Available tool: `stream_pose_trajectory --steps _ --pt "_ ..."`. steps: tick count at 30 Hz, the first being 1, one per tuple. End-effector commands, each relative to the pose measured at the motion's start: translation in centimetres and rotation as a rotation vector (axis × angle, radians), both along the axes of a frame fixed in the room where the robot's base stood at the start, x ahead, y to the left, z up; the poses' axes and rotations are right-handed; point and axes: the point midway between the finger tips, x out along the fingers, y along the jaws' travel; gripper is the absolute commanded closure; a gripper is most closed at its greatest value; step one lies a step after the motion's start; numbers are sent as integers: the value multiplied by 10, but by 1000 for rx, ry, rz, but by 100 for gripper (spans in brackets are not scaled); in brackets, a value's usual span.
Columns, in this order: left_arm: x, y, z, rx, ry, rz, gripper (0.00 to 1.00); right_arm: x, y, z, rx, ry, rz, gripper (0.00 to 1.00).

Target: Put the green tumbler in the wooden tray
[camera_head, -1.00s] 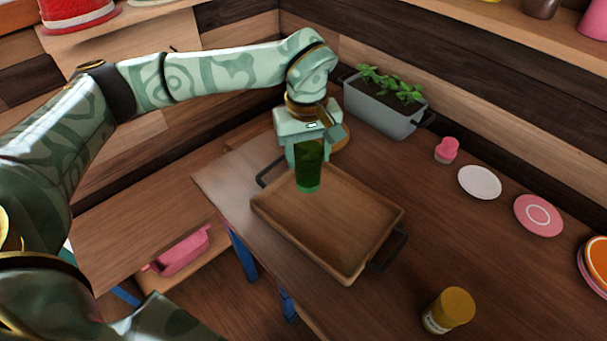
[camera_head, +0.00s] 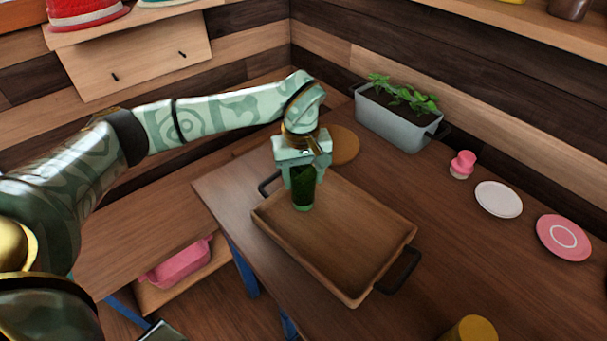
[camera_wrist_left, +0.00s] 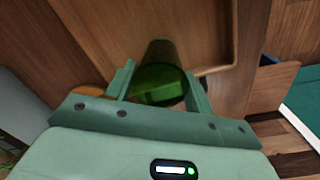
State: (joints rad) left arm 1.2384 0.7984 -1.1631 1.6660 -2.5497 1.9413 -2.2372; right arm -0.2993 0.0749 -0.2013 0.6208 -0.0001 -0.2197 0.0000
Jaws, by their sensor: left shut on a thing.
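The green tumbler (camera_head: 303,194) is upright between the fingers of my left gripper (camera_head: 303,177), which is shut on it. The tumbler is at the far left part of the wooden tray (camera_head: 345,240), inside its outline in the head view. I cannot tell whether its base touches the tray floor. In the left wrist view the tumbler (camera_wrist_left: 161,82) shows between the two fingers (camera_wrist_left: 158,88), with the tray floor (camera_wrist_left: 205,28) beyond it. The tray is otherwise empty and has dark handles at its ends. My right gripper is not in view.
A grey planter (camera_head: 396,120) stands behind the tray. A round wooden board (camera_head: 345,145) lies beside it. A pink-topped shaker (camera_head: 462,164), a white plate (camera_head: 498,199) and a pink plate (camera_head: 563,238) are to the right. A yellow lid (camera_head: 471,329) shows at the bottom edge.

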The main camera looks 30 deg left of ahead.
Motion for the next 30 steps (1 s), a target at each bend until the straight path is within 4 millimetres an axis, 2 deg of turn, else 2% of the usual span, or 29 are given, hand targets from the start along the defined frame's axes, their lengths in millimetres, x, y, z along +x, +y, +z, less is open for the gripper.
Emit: stream_pose_trajectory --steps 1,2,4,14,17,24,30 --pt "0 0 -1 1 1 0 78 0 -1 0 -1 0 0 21" --pt "0 0 -2 1 1 1 44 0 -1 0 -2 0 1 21" --pt "0 0 -2 1 1 0 25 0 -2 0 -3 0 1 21" --pt "0 0 1 -1 -1 0 25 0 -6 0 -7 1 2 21" --pt "0 0 16 1 -4 0 25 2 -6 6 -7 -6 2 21" --pt "-1 2 76 1 -7 1 25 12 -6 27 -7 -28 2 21" --pt "-2 2 111 1 -4 0 25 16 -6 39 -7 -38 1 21"
